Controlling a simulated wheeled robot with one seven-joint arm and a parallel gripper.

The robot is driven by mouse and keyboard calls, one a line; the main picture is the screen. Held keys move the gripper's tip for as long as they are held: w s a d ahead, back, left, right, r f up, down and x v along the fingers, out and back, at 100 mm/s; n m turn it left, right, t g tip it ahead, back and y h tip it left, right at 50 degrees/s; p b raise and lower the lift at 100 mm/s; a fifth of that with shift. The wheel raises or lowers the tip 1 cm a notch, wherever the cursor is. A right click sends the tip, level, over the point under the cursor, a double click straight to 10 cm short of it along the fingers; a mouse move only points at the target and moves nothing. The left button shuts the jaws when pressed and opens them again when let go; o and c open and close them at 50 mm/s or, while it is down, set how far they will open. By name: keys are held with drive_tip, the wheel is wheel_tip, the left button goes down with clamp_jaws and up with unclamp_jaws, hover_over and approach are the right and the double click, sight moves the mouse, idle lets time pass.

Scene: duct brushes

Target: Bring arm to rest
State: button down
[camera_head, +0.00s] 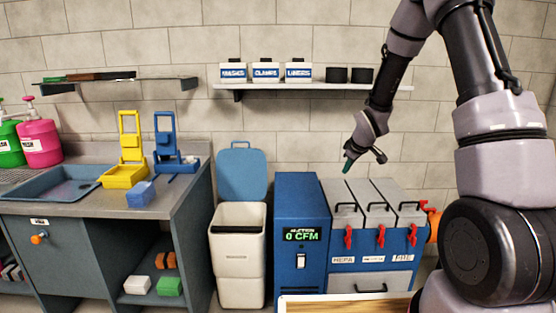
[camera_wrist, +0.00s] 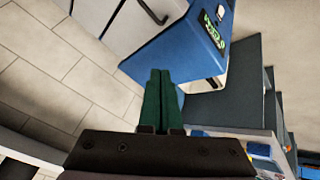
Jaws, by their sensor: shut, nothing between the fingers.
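My gripper (camera_head: 347,167) hangs from my raised, bent arm in front of the tiled wall, above the left end of the blue filter unit (camera_head: 342,250). Its green fingers (camera_wrist: 160,101) are pressed together in the wrist view, with nothing between them. The gripper appears apart from the unit's top. The wrist view also shows a blue cabinet with a green display (camera_wrist: 213,28) beyond the fingertips.
A blue suction cabinet (camera_head: 297,260) reads 0 CFM. A white bin (camera_head: 238,270) stands open beside it. A counter (camera_head: 105,205) with a sink is at left. A wall shelf (camera_head: 305,86) carries labelled boxes and black containers. A wood-topped surface (camera_head: 345,303) lies in front.

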drive_tip(key=s+d+r+m, duration=0.2)
drive_tip(key=s+r+m, duration=0.35)
drive_tip(key=r, duration=0.75)
drive_tip(key=s+r+m, duration=0.2)
drive_tip(key=s+r, duration=0.2)
drive_tip(key=s, duration=0.5)
drive_tip(key=s+a+r+m, duration=0.1)
drive_tip(key=s+r+m, duration=0.2)
drive_tip(key=s, duration=0.7)
drive_tip(key=s+r+m+y, duration=0.1)
drive_tip(key=s+r+m, duration=0.1)
drive_tip(key=s+r, duration=0.5)
drive_tip(key=s, duration=0.2)
drive_tip(key=shift+s+a+r, duration=0.25)
drive_tip(key=shift+s+a, duration=0.05)
drive_tip(key=shift+s, duration=0.1)
